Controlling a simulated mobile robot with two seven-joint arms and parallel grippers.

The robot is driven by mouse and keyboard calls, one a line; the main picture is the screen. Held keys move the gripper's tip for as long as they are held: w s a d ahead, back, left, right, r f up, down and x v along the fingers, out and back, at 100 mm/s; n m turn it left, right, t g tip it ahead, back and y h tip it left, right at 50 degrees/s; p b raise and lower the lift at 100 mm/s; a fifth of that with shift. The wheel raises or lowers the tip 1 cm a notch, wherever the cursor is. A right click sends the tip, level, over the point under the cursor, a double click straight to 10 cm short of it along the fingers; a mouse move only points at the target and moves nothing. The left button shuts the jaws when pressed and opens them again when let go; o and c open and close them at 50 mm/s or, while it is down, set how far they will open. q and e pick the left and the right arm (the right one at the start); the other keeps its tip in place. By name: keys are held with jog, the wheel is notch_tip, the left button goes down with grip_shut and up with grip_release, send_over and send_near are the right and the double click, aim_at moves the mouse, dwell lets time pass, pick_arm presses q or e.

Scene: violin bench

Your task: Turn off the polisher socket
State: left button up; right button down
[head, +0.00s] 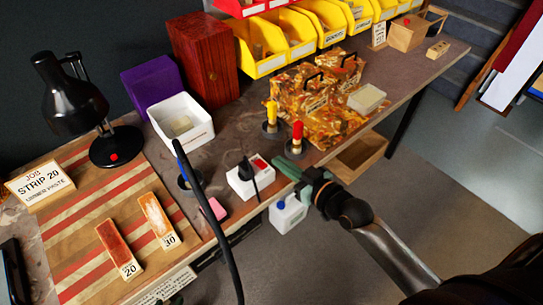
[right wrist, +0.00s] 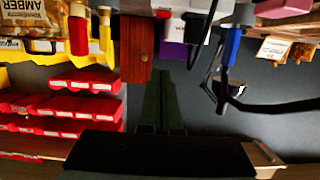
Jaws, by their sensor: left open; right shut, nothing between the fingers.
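The polisher socket is a white box (head: 244,184) near the bench's front edge in the head view. It has a red switch (head: 259,163) on its right part and a black plug (head: 246,169) with a cable on its left part. I cannot tell the switch's position. My right gripper (head: 279,162) has green fingers, shut and empty, just right of the switch; I cannot tell if they touch the box. My left gripper is not recognisable in the head view.
Red-topped (head: 297,133) and yellow-topped (head: 271,113) tools stand right of the socket. A black cable (head: 207,205) arches on its left, near a pink block (head: 213,209). A white tray (head: 181,122) lies behind. A white jug (head: 287,215) is below the bench edge.

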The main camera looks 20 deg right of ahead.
jog(key=shift+v, duration=0.85)
jog(key=shift+r, duration=0.1)
jog(key=s+a+f+m+g+h, duration=0.2)
jog(key=s+f+g, duration=0.3)
jog(key=s+f, duration=1.1)
jog(key=shift+a+f+h+p, duration=0.2)
jog(key=shift+f+h+p, duration=0.2)
jog(key=shift+f, duration=0.35)
